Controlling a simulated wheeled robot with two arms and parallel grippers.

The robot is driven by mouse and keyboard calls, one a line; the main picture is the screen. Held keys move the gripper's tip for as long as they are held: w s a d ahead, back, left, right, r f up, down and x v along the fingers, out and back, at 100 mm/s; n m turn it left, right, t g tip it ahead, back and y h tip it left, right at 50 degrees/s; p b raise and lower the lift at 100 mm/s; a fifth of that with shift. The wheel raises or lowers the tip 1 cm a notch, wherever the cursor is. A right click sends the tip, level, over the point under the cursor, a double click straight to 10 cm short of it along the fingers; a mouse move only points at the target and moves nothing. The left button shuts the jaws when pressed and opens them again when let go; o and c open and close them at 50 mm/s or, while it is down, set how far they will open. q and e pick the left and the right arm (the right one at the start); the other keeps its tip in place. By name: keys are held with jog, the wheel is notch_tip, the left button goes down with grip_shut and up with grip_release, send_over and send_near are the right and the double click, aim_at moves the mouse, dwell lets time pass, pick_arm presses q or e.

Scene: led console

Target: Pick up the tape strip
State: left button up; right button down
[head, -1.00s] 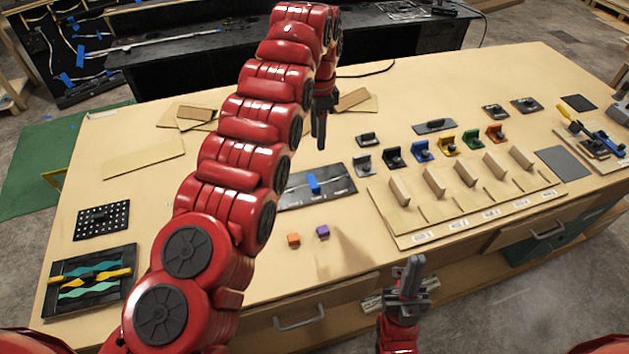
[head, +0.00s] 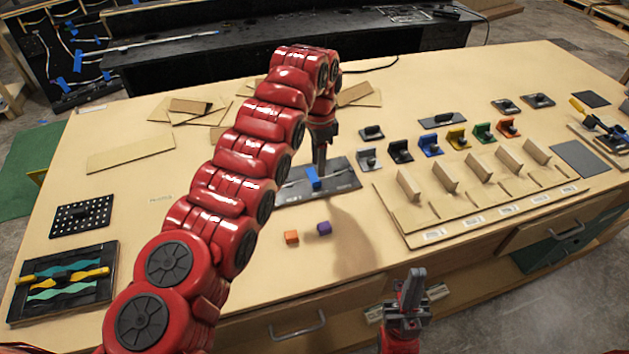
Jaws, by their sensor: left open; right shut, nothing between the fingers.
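A short blue strip, which looks like the tape strip (head: 312,183), stands on a dark grey plate (head: 343,178) near the middle of the table. My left gripper (head: 318,172) points down right at the strip, its fingers just above or around its top; I cannot tell whether they touch. It is open, and its fingers and the arm hide part of the plate. My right gripper (head: 416,282) is shut and empty, pointing up in front of the table's front edge.
A tray of wavy strips (head: 20,300) lies at the left. Cardboard pieces (head: 131,152) lie behind.

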aim_at(317, 181)
pick_arm(q)
jog(key=shift+s+f, duration=0.15)
jog(key=shift+f, duration=0.15)
jog(key=shift+a+f+p, duration=0.1)
jog(key=shift+f+p, duration=0.45)
jog(key=shift+p, duration=0.15)
notch_tip(317, 181, down, 4)
jog(key=shift+r+p, duration=0.1)
jog(key=shift+p, duration=0.8)
jog(key=shift+w+a+f, duration=0.1)
jog(key=shift+w+f, duration=0.1)
grip_shut()
jog(key=shift+w, duration=0.1)
